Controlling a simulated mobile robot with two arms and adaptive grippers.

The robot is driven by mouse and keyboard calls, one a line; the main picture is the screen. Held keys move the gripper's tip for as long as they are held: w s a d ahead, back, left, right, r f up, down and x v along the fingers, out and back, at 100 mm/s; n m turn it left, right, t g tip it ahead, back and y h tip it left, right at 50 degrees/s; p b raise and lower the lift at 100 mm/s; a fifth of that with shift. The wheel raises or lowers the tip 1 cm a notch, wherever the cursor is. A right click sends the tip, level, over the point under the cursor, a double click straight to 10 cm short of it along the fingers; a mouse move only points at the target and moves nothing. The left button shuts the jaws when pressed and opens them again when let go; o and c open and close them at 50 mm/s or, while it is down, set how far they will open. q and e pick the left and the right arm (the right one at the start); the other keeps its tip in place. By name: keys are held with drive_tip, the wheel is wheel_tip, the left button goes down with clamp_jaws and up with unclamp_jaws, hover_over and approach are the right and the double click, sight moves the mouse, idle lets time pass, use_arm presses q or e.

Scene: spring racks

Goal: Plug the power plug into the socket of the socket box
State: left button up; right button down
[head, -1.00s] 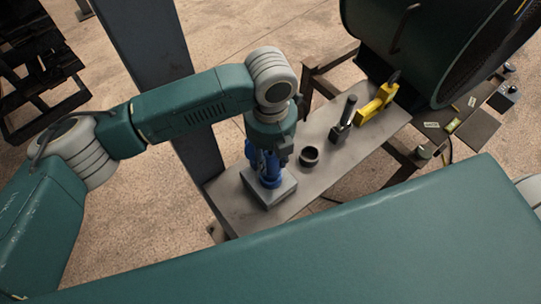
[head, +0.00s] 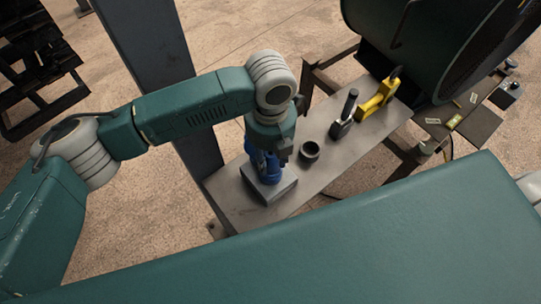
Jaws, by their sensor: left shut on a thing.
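The socket box (head: 279,191) is a low grey box on the left part of the grey bench. My left gripper (head: 268,178) points down onto the box's top. It looks blue at this size, and a blue thing, which seems to be the power plug (head: 266,166), shows at its fingers. The gripper is shut on it. The plug's tip and the socket are hidden under the gripper, so I cannot tell whether the plug sits in the socket. My right gripper is not in view.
On the bench (head: 231,206) stand a dark round cup (head: 310,151), a black-handled tool (head: 345,115) and a yellow tool (head: 377,101). A grey post (head: 152,52) rises behind. A large dark green drum (head: 425,45) stands at the back right. My green body fills the front.

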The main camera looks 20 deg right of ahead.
use_arm(q)
drive_tip(key=shift+f, duration=0.2)
drive_tip(key=o, duration=1.4)
drive_tip(key=shift+c, duration=0.2)
drive_tip(key=shift+r, duration=6.05)
